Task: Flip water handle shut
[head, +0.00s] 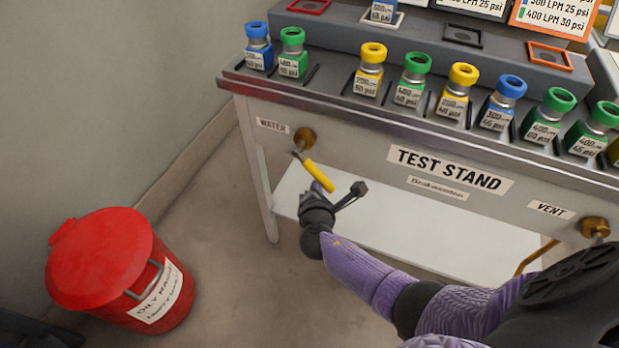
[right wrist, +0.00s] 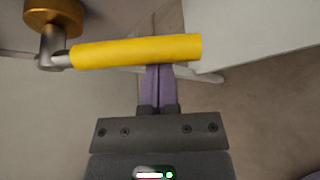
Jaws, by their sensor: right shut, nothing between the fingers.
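The water handle is a yellow lever (head: 319,175) on a brass valve (head: 304,137) below the WATER label (head: 272,125) on the test stand front. In the head view it slopes down to the right from the valve. My right gripper (head: 318,188) is close to the lever's free end. In the right wrist view the yellow lever (right wrist: 137,51) crosses in front of the fingertips of my right gripper (right wrist: 158,70), which are together and empty. Whether they touch the lever is not clear. My left gripper does not show.
The test stand (head: 343,133) carries several labelled nozzles along its top. A VENT valve (head: 594,228) with a handle is at the right. A red oily-rags bin (head: 105,255) stands on the floor at the left. The floor between bin and stand is clear.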

